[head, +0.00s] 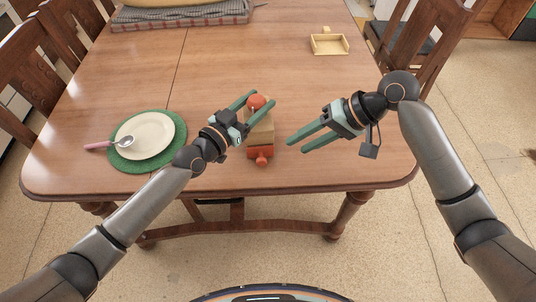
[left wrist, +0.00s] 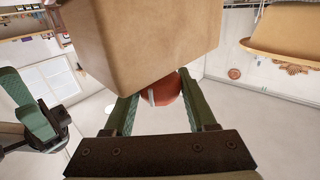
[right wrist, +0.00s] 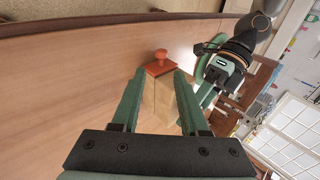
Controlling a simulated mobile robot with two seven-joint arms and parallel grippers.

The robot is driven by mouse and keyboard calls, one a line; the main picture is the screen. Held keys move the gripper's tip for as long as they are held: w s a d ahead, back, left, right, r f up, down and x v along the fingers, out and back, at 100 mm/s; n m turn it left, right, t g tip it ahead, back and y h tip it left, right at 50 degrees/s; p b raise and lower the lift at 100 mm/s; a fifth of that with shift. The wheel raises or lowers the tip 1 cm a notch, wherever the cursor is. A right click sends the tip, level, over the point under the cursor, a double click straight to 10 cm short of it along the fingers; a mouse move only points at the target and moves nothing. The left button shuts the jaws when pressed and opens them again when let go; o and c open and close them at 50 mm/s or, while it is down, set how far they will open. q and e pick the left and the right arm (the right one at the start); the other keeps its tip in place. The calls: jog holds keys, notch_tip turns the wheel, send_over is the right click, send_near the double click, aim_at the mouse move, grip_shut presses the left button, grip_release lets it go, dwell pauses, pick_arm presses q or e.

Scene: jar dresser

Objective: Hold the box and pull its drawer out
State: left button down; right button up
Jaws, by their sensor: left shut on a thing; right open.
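A small tan wooden box (head: 262,134) stands near the front edge of the table. Its red drawer front with a red knob (head: 262,160) faces me; the knob also shows in the right wrist view (right wrist: 160,55). A round red knob (head: 257,101) is at the box's far end and shows in the left wrist view (left wrist: 166,92). My left gripper (head: 259,100) is shut on this far knob, its fingers on either side; the contact is partly hidden. My right gripper (head: 291,146) is open and empty, to the right of the box, its fingers pointing left. The drawer looks closed.
A small yellow tray (head: 328,46) stands at the back right. A checked cloth or basket (head: 180,17) is at the back left. Chairs flank the table.

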aim_at(265, 161)
jog(key=shift+m+y, duration=0.4)
jog(key=shift+m, duration=0.1)
jog(key=x, duration=1.1)
jog(key=shift+w+f, duration=0.2)
jog(key=shift+c, duration=0.3)
grip_shut()
dwell(0.3)
